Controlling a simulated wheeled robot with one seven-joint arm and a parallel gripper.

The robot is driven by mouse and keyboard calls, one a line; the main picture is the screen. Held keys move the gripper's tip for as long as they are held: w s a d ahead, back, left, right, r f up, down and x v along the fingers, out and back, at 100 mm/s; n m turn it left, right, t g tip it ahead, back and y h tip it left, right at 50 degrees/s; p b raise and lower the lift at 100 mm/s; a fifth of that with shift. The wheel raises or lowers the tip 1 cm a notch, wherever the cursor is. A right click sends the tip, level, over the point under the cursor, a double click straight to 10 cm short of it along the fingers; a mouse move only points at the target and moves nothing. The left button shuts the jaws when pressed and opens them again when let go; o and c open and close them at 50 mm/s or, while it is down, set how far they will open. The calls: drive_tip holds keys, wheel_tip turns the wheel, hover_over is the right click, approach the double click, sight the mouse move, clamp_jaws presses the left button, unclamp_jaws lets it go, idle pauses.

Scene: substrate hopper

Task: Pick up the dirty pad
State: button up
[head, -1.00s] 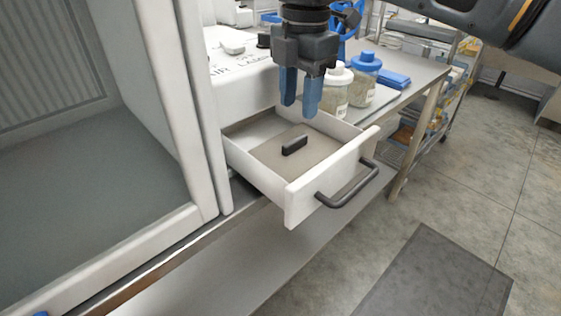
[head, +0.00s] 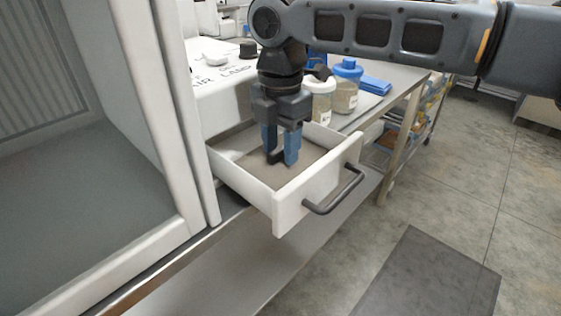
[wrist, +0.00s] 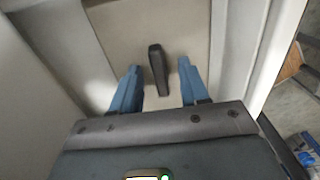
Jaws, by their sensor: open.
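The dirty pad (head: 229,147) is a flat grey-brown sheet lying in the open white drawer (head: 291,206). In the wrist view the pad (wrist: 180,28) has a dark upright grip bar (wrist: 158,70) on it. My gripper (head: 281,160) is down inside the drawer, pointing down. Its two blue fingers are open, one on each side of the bar. In the wrist view my gripper (wrist: 160,88) shows a gap between each finger and the bar. In the head view the fingers mostly hide the bar.
The drawer's front has a dark handle (head: 335,193). A glass-fronted cabinet (head: 150,150) stands close on the left. Jars with white and blue lids (head: 345,88) stand on the bench behind, with a blue box (head: 375,84).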

clamp_jaws()
idle(0.6)
